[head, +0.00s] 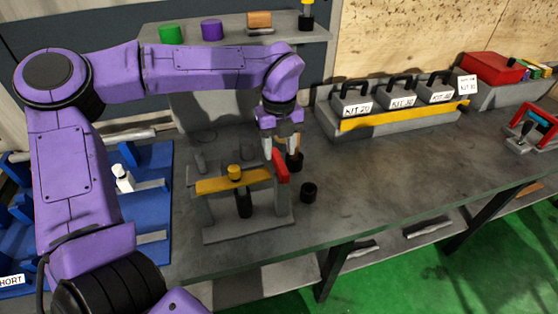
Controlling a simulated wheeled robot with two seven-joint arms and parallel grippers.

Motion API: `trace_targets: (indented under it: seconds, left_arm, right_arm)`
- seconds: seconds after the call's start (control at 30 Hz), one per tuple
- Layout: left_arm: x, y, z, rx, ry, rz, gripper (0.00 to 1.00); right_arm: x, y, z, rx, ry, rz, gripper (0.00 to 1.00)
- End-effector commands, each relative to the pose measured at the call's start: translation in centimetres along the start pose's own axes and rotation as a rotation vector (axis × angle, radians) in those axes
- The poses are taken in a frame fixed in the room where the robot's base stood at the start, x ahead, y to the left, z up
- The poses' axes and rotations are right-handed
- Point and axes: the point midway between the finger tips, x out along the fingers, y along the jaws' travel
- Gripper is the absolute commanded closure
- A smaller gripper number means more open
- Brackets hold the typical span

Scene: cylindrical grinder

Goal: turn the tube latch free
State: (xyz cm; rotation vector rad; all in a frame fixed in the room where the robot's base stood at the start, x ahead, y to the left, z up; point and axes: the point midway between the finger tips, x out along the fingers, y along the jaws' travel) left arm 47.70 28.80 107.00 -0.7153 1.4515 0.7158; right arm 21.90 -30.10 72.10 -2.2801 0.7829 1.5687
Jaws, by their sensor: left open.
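A dark tube (244,202) stands upright under the bar. A red lever (281,168), which looks like the latch, stands at the fixture's right end. My left gripper (281,149) points down at the red lever with its fingers open. The fingertips are close to the lever's top; I cannot tell whether they touch it. My right gripper is out of view.
A short black cylinder (309,192) stands right of the fixture, and another dark cylinder (295,161) is behind the lever. Blue racks (150,205) lie left. Labelled kit boxes (400,98) line the back. The bench (390,170) to the right is clear.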

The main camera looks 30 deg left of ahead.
Motion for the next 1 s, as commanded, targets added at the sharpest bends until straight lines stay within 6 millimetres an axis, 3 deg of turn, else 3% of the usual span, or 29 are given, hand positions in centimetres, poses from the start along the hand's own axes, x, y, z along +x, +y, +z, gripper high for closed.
trace_targets:
  seconds: [0.1,0.3,1.0]
  left_arm:
    - [-2.6,0.0,0.0,-0.001,-0.002,-0.001,0.51]
    - [-5.4,0.0,0.0,0.001,0.001,0.002,0.51]
    - [-5.7,0.0,-0.1,0.002,0.002,0.002,0.51]
  right_arm:
    - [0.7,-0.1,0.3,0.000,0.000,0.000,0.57]
    - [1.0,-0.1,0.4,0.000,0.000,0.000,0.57]
    - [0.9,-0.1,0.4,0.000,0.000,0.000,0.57]
